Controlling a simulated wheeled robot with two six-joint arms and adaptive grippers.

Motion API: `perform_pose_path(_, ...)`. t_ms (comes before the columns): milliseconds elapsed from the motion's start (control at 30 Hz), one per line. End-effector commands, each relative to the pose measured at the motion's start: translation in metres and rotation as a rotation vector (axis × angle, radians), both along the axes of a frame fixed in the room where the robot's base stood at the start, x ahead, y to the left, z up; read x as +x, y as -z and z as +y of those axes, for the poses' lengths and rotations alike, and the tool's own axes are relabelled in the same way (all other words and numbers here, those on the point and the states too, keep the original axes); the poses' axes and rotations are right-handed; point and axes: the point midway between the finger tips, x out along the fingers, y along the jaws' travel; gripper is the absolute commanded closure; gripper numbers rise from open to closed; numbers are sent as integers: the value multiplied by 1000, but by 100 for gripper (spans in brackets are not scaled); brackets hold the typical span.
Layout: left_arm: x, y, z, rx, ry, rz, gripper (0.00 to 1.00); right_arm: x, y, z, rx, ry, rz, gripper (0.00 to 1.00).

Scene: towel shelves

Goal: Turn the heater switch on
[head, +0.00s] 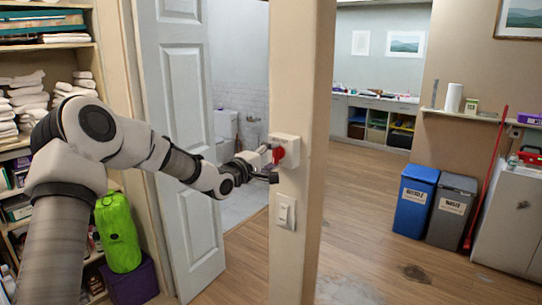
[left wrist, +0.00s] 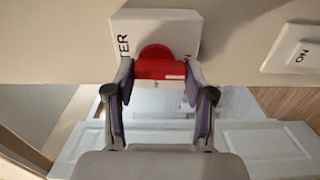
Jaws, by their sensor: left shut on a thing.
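The heater switch is a white box (head: 287,141) with a red knob (head: 279,155), fixed to the beige post in the head view. In the left wrist view the white box (left wrist: 185,27) shows part of the word "HEATER", and the red knob (left wrist: 158,67) lies between my fingers. My left gripper (head: 271,158) is at the knob, its fingers on both sides of it and shut on it; it also shows in the left wrist view (left wrist: 160,85). The knob's exact setting cannot be told. My right gripper is not in view.
A white rocker switch (head: 286,213) sits lower on the same post; its plate (left wrist: 294,48) reads "ON" in the left wrist view. A white door (head: 182,140) stands open left of the post. Blue (head: 414,198) and grey (head: 451,208) bins stand at right.

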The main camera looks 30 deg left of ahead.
Motion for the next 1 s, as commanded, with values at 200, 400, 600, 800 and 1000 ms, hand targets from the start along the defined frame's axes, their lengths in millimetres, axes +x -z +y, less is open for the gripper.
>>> perform_pose_path(200, 0, 1, 0, -40, 1, 4, 81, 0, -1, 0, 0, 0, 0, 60)
perform_pose_path(400, 0, 1, 0, -46, 0, 5, 81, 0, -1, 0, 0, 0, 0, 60)
perform_pose_path(600, 0, 1, 0, -46, 0, 5, 81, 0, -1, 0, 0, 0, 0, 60)
perform_pose_path(800, 0, 0, 0, -45, 0, 5, 21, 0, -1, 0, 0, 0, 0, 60)
perform_pose_path(1000, -1, 0, 0, -45, 0, 4, 21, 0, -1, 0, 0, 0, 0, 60)
